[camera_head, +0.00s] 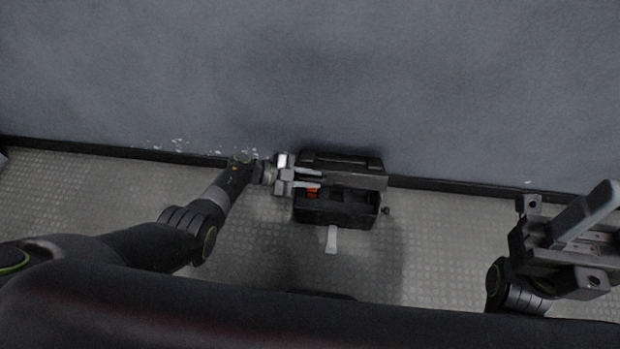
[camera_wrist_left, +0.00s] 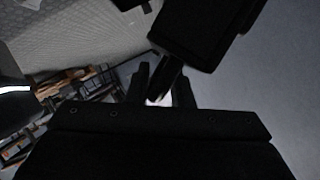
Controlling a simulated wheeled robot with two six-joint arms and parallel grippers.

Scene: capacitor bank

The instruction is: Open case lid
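The black case (camera_head: 335,221) stands on the floor against the wall. Its lid (camera_head: 345,180) is raised, tilted back toward the wall, and the inside of the case shows. My left gripper (camera_head: 320,179) is at the left end of the lid, its two fingers pointing right and apart, with the lid's edge close to them. In the left wrist view the fingers (camera_wrist_left: 162,88) are apart next to a dark block; whether they touch it I cannot tell. My right gripper (camera_head: 585,215) is at the far right, away from the case; its finger opening is unclear.
An orange item (camera_head: 312,191) lies inside the case at the left. A pale strip (camera_head: 331,240) is on the floor side in front of the case. The grey wall (camera_head: 320,70) is close behind. The textured floor (camera_head: 440,240) is clear to the right.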

